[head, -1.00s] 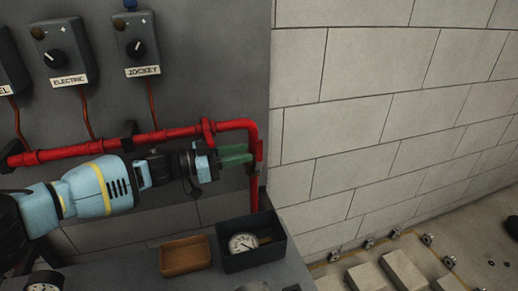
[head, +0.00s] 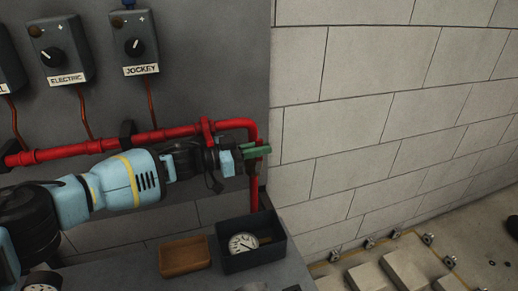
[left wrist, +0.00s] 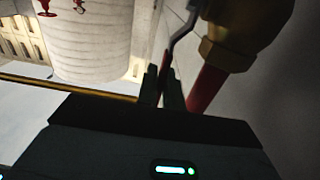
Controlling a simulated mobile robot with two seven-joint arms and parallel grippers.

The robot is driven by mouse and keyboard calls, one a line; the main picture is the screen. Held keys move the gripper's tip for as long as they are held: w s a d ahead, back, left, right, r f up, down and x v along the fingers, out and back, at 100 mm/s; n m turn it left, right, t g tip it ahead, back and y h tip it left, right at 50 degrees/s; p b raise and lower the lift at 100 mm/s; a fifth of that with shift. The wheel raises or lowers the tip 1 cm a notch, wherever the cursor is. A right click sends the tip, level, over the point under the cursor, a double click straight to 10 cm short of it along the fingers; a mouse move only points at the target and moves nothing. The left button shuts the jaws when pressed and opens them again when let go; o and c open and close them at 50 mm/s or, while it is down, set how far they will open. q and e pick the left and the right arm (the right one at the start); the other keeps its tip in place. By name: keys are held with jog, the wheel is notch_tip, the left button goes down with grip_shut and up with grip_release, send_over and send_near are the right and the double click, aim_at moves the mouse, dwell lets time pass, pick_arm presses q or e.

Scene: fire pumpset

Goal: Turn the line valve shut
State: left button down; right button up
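The line valve is on the red pipe (head: 254,190) at the right end of the grey panel. In the left wrist view its brass body (left wrist: 228,38) shows at upper right, with a bent grey lever (left wrist: 183,28) ending in a red grip (left wrist: 165,66). My left gripper (head: 264,151) is at the pipe's downward bend. Its green fingers (left wrist: 161,88) stand on either side of the red grip with a narrow gap; firm contact is not visible. In the head view the fingers hide most of the lever. My right gripper is not in view.
Panel boxes labelled ELECTRIC (head: 60,50) and JOCKEY (head: 134,42) are above the arm. Below the gripper, a dark bin (head: 256,262) holds a gauge (head: 242,243), beside a brown tray (head: 185,256). A block wall (head: 390,110) stands close on the right.

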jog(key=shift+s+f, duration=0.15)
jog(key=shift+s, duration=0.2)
